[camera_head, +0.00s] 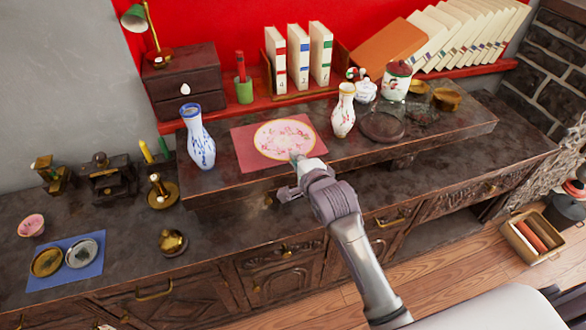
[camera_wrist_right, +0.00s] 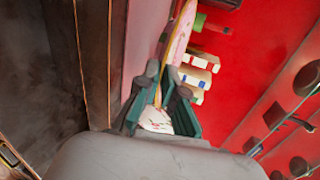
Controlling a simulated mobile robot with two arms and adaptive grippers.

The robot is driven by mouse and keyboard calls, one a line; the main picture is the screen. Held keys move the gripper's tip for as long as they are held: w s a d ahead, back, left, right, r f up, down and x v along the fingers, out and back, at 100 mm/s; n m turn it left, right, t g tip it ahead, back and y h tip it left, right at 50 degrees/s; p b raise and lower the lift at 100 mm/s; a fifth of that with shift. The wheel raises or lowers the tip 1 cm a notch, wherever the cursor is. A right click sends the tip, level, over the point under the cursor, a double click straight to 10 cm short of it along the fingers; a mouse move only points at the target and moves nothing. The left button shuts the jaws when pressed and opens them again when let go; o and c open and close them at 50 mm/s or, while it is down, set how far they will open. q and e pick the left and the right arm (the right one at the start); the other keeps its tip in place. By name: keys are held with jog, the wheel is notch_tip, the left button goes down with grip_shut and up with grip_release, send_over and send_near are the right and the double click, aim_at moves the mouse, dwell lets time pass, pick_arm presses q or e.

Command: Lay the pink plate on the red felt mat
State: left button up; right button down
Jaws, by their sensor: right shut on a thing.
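The pink plate (camera_head: 285,138), round with a pale floral middle and a yellow rim, appears over the red felt mat (camera_head: 245,158) on the raised wooden shelf in the head view. The mat's corners show around it. My right gripper (camera_head: 297,162) is at the plate's near rim and shut on it. In the right wrist view the plate (camera_wrist_right: 179,38) shows nearly edge-on, its rim between the fingers (camera_wrist_right: 163,100). The mat's surface (camera_wrist_right: 143,45) runs alongside it. I cannot tell whether the plate touches the mat. My left gripper is out of view.
A blue-and-white vase (camera_head: 200,142) stands left of the mat. A floral vase (camera_head: 343,112) stands close on its right, beside a dark round dish (camera_head: 383,126). Books (camera_head: 298,58) stand behind. A blue mat (camera_head: 92,272) with two metal discs lies on the lower counter.

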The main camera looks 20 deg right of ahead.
notch_tip(320, 180, down, 6)
dwell(0.4)
jog(key=c, duration=1.3)
grip_release()
jog(key=shift+f, duration=0.1)
jog(key=shift+s, duration=0.15)
jog(key=v, duration=1.2)
